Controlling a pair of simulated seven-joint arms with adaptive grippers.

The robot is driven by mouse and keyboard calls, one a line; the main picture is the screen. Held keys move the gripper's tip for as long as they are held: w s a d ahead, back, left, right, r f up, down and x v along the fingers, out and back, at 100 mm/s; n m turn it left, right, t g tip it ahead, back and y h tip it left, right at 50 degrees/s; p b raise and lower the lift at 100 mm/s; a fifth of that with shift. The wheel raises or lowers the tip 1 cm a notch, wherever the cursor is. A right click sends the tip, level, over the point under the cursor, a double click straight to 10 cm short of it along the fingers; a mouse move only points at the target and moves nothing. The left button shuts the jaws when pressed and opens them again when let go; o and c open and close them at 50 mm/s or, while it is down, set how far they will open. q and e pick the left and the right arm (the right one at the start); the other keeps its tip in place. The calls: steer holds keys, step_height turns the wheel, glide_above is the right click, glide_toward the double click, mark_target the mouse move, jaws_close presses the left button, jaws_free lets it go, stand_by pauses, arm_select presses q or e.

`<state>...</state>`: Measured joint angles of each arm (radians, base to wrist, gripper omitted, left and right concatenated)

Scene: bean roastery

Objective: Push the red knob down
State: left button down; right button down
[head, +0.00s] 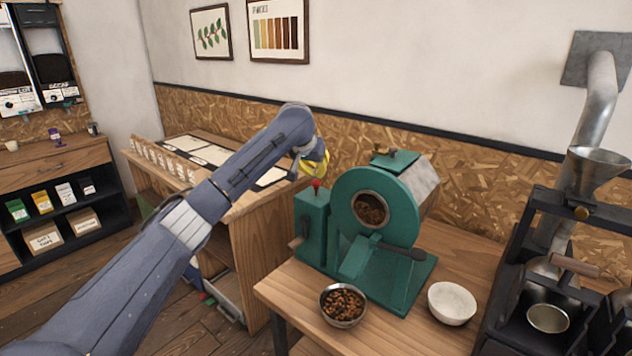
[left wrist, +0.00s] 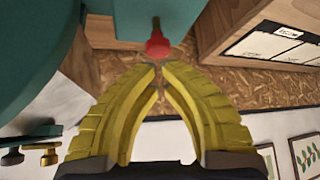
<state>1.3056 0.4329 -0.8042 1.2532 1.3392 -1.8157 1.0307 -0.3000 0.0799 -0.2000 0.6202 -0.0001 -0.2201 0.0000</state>
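The red knob (head: 316,184) stands on top of the green box at the left side of the green roaster (head: 378,220). In the left wrist view the red knob (left wrist: 157,45) shows just beyond my fingertips, on a short stem at the green box. My left gripper (head: 320,172) has yellow fingers and is close above the knob in the head view. In the left wrist view the tips of the left gripper (left wrist: 159,68) come together with nothing seen between them. Whether they touch the knob, I cannot tell. My right gripper is not in view.
A bowl of beans (head: 343,305) and an empty white bowl (head: 452,303) stand on the roaster's wooden table. A wooden counter with papers (head: 245,215) is behind my left arm. A dark metal rack with a funnel (head: 598,165) stands at the right.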

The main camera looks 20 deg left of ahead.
mark_target(315, 182)
arm_select(q)
steer(key=shift+f, duration=1)
steer(key=shift+f, duration=1.25)
steer(key=shift+r, duration=4.05)
